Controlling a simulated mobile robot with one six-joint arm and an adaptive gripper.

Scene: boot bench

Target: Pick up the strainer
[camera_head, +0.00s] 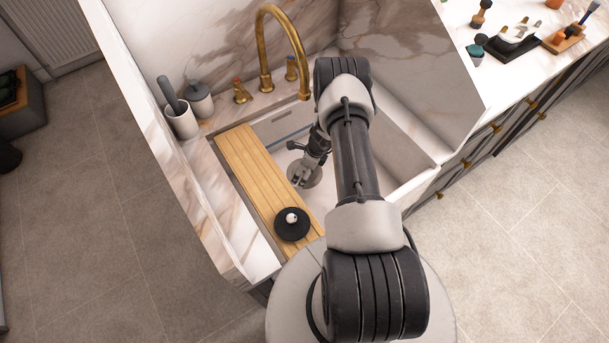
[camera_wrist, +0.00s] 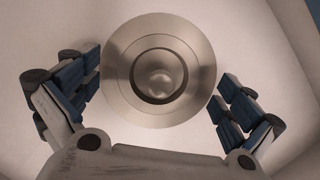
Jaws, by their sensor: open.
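The strainer (camera_wrist: 118,72) is a round, brushed-metal disc with a raised rim and a small central knob. In the wrist view it lies at the sink bottom, upper middle, between and beyond my open fingers. My gripper (camera_wrist: 152,100) is open, with one blue-padded finger on each side of the strainer, and holds nothing. In the head view my gripper (camera_head: 300,180) is down inside the white sink (camera_head: 330,195), over the strainer (camera_head: 316,178), which is partly hidden by it. I cannot tell whether the fingers touch it.
A wooden board (camera_head: 250,165) spans the sink's left side, with a black round lid-like object (camera_head: 292,229) on it. A brass faucet (camera_head: 264,55) stands behind. A grey canister (camera_head: 199,101) and a white cup (camera_head: 181,121) stand at the back left. Sink walls surround my gripper.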

